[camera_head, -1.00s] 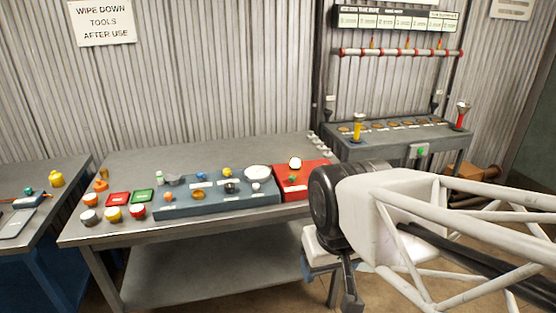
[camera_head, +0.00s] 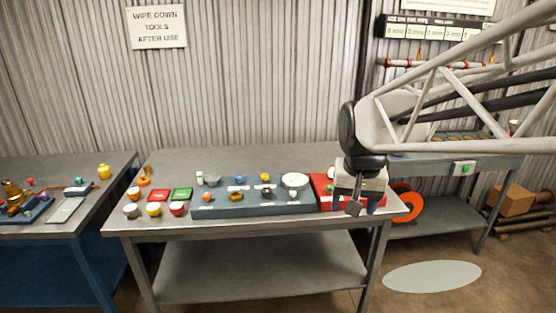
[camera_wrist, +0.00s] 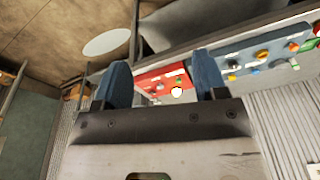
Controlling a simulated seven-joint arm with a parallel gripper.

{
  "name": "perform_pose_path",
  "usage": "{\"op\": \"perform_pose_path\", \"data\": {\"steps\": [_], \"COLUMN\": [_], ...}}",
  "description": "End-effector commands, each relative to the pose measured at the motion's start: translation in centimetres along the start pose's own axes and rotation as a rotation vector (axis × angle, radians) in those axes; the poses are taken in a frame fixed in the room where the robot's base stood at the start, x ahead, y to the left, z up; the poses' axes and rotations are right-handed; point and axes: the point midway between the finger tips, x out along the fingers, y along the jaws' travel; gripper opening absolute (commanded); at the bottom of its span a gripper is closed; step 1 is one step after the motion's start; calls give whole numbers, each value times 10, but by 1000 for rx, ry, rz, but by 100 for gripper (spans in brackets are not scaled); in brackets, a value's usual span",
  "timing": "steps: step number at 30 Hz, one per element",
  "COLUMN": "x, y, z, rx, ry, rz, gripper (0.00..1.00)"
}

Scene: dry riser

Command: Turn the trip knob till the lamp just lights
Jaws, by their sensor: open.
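The red box (camera_head: 323,188) sits at the right end of the bench, mostly hidden behind my gripper (camera_head: 355,208) in the head view. In the wrist view, the red box (camera_wrist: 152,79) shows between the fingers of my gripper (camera_wrist: 160,80). A white round part (camera_wrist: 177,91) stands on the box, with a small green part beside it. I cannot tell which of these is the trip knob or the lamp, or whether a lamp is lit. My gripper is open and empty, its blue fingers wide apart. It is over the box, not visibly touching it.
A blue-grey panel (camera_head: 262,208) with several knobs and a white dial (camera_head: 295,181) adjoins the red box on the left. Coloured cups and trays stand farther left. Another bench (camera_head: 440,161) stands behind my arm at the right. The bench (camera_head: 290,157) is clear along its back.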

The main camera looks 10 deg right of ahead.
Motion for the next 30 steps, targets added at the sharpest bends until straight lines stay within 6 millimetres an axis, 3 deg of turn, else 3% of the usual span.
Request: {"op": "perform_pose_path", "data": {"steps": [14, 30], "x": [18, 64], "y": [0, 12], "z": [-114, -237], "rx": [164, 350], "ry": [-38, -77], "rz": [15, 36], "gripper": [66, 66]}}
